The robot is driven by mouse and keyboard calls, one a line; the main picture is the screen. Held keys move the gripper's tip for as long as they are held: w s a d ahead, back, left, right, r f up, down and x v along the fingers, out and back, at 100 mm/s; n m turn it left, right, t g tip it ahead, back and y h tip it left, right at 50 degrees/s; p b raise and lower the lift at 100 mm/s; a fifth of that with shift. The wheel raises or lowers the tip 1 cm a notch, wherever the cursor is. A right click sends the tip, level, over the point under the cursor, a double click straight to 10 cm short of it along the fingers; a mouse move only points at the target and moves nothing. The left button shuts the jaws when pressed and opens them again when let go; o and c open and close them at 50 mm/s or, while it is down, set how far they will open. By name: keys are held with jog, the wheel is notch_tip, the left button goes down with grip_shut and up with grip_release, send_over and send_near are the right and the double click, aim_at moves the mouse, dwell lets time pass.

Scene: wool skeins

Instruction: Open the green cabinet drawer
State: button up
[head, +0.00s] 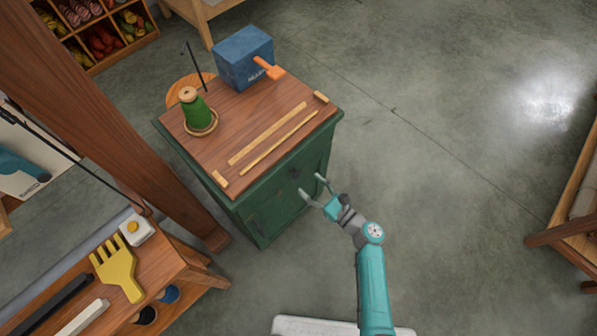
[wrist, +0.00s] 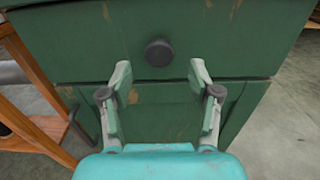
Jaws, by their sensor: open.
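The green cabinet (head: 255,205) stands on the floor with a brown wooden top, left of my arm in the head view. Its drawer front (wrist: 220,40) fills the upper part of the wrist view and looks flush with the cabinet. A dark round knob (wrist: 159,53) sits on the drawer front. My gripper (head: 311,186) is open in front of the drawer. In the wrist view its fingertips (wrist: 160,68) are spread to either side of the knob, slightly below it in the picture. I cannot tell whether they touch anything.
On the cabinet top are a green yarn cone (head: 196,114), a blue box (head: 243,57) with an orange handle, and wooden strips (head: 268,134). A wooden bench (head: 165,262) with a yellow fork-shaped tool (head: 117,268) stands at lower left. The floor right of the cabinet is clear.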

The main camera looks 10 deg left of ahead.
aim_at(299, 176)
jog(key=shift+x, duration=3.2)
jog(key=shift+s, duration=0.1)
grip_shut()
